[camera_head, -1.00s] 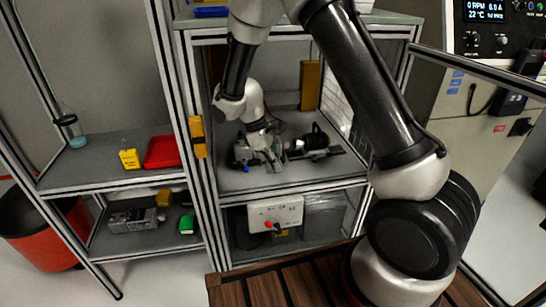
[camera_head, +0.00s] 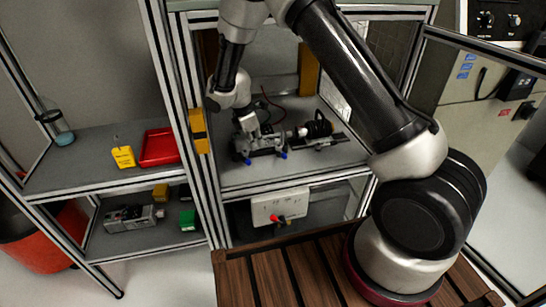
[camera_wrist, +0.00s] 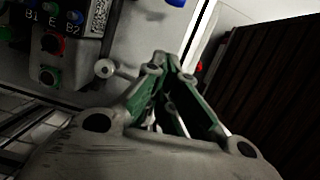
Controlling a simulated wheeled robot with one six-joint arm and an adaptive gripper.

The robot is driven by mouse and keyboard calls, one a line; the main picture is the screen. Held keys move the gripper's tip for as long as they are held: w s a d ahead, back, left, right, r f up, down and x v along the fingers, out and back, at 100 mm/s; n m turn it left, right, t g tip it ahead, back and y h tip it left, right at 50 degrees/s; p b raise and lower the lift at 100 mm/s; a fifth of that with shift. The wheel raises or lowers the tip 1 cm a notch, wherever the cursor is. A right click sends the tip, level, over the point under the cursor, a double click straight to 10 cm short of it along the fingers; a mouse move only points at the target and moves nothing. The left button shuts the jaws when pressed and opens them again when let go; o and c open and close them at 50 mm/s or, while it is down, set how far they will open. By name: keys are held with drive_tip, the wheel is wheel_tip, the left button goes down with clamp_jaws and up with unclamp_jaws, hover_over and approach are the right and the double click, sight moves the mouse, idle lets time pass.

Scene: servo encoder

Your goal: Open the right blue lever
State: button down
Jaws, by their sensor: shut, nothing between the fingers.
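In the head view two small blue levers hang from the front of a grey metal device on the middle shelf: the left blue lever (camera_head: 247,161) and the right blue lever (camera_head: 284,155). My gripper (camera_head: 254,133) is just above and behind the device, between the levers in the picture, and touches neither blue tip as far as I see. In the wrist view my gripper's green fingers (camera_wrist: 163,66) meet at their tips with nothing between them. A blue piece (camera_wrist: 176,3) is cut off at the top edge there; I cannot tell which lever it is.
A dark motor-like part (camera_head: 318,127) stands right of the device. A shelf post (camera_head: 198,150) with a yellow block rises on the left. A white box with a red knob (camera_head: 279,219) is below. A button panel (camera_wrist: 72,40) fills the wrist view's upper left.

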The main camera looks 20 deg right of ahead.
drive_tip(key=shift+f, duration=0.1)
drive_tip(key=x, duration=1)
drive_tip(key=shift+d, duration=0.1)
drive_tip(key=shift+w+d+r, duration=0.1)
drive_tip(key=shift+d+r, duration=0.2)
drive_tip(key=shift+d, duration=0.3)
drive_tip(key=shift+d+r, duration=0.3)
drive_tip(key=shift+d, duration=0.3)
drive_tip(key=shift+d+r, duration=0.2)
drive_tip(key=shift+d, duration=0.4)
drive_tip(key=shift+d, duration=0.1)
drive_tip(key=shift+d+n, duration=0.15)
drive_tip(key=shift+n, duration=0.15)
